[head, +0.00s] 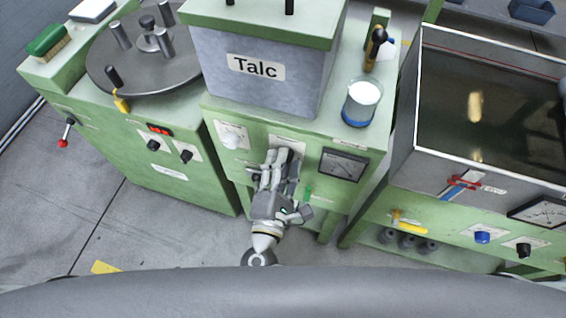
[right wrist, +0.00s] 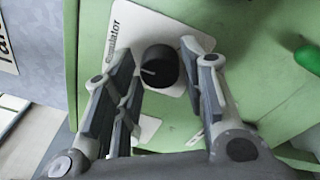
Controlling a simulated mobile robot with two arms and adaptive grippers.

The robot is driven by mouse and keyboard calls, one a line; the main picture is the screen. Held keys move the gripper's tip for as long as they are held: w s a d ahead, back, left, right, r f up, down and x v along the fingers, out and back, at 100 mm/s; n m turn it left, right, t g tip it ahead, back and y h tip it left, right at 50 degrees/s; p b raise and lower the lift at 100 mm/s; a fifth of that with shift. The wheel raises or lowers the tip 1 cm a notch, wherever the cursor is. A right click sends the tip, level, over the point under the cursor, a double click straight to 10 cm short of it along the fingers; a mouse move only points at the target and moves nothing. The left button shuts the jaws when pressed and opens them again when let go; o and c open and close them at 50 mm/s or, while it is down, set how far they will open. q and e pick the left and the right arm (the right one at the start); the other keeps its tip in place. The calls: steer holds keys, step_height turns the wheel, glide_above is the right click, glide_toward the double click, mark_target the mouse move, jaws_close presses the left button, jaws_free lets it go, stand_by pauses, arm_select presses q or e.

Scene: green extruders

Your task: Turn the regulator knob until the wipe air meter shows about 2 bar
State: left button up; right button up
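The regulator knob (right wrist: 160,66) is black and round with a white pointer line, on a white plate marked as a regulator on a green panel. My right gripper (head: 276,160) is in front of this panel. In the right wrist view its fingers are apart, one on each side of the knob, with no clear contact. In the head view the gripper hides the knob. A dark-faced meter (head: 344,165) is on the panel just right of the gripper. Its needle reading and label are too small to read. My left gripper is not in view.
A grey Talc box (head: 262,95) stands above the panel, with a beaker (head: 362,102) to its right. A white knob (head: 232,136) is left of the gripper. A green part (right wrist: 301,81) sticks out at the right in the wrist view. A water tank (head: 490,100) stands at right.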

steer(key=c, duration=0.6)
steer(key=shift+o, duration=0.2)
steer(key=shift+n+p, duration=1.2)
steer(key=o, duration=1)
steer(key=shift+o, duration=0.2)
